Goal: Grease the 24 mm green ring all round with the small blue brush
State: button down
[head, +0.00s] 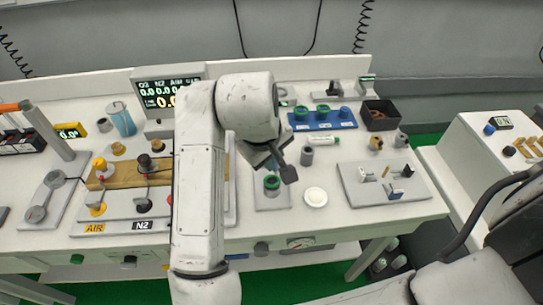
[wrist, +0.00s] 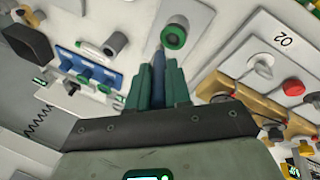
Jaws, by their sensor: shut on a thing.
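A green ring (head: 271,182) sits on a short grey post on a light grey plate (head: 270,202), near the middle of the bench. In the wrist view the green ring (wrist: 174,36) faces me around the grey post. My gripper (wrist: 158,88) is shut on the blue brush (wrist: 158,68), with its tip pointing towards the ring. The tip looks right beside the ring's edge; I cannot tell if it touches. In the head view my gripper (head: 285,172) is above and beside the ring, and the brush is hard to make out.
A blue rack (head: 322,118) with several rings stands behind. A dark open bin (head: 380,114) and a grey fixture plate (head: 385,185) are to the right. A white round dish (head: 315,196) lies close to the post. Yellow and grey valve panels (head: 122,185) stand left.

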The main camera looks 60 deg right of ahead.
jog(key=shift+f+b, duration=0.35)
jog(key=shift+f, duration=0.25)
dwell(1.2)
jog(key=shift+r, duration=0.1)
notch_tip(320, 180, up, 7)
jog(key=p, duration=0.6)
jog(key=shift+p, duration=0.35)
dwell(0.4)
